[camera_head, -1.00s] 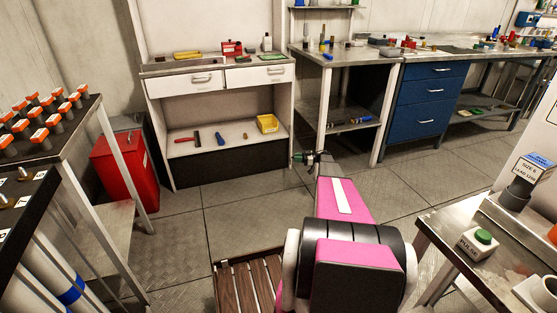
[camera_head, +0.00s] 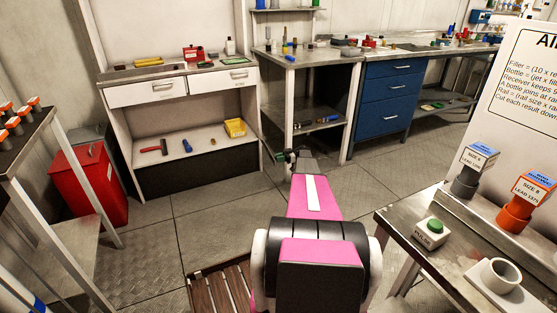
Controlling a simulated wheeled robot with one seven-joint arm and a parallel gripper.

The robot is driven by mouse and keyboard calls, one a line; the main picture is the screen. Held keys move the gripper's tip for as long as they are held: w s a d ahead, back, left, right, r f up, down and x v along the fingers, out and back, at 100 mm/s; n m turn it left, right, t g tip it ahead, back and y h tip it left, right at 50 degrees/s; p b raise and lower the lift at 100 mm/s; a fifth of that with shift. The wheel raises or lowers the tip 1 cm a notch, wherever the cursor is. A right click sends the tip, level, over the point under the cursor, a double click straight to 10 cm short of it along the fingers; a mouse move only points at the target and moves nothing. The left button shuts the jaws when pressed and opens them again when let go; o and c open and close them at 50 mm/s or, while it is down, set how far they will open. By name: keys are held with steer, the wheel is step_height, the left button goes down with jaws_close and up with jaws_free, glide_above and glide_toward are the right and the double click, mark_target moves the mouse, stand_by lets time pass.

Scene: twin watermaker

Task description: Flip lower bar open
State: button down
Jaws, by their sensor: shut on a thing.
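My pink and black arm reaches forward from the bottom centre of the head view. At its far end my gripper (camera_head: 297,156) is small and dark, partly hidden behind my own arm. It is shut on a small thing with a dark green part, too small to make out. It appears in front of the gap between the white cabinet (camera_head: 180,198) and the metal bench (camera_head: 320,62). I cannot pick out a lower bar for certain. The white cabinet has a dark lower front panel (camera_head: 200,180) below its open shelf.
A red bin (camera_head: 85,190) stands at left beside a rack table. At right a metal table (camera_head: 400,225) holds a green PULSE button (camera_head: 435,225), a white cup (camera_head: 502,273) and labelled size blocks (camera_head: 525,200). A wooden slatted piece (camera_head: 222,290) lies low in front. Open floor lies ahead.

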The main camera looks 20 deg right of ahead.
steer(key=c, duration=0.9)
jaws_free()
steer(key=shift+c, duration=0.2)
steer(key=s+d, duration=0.1)
steer(key=d, duration=0.6)
steer(key=shift+d, duration=0.2)
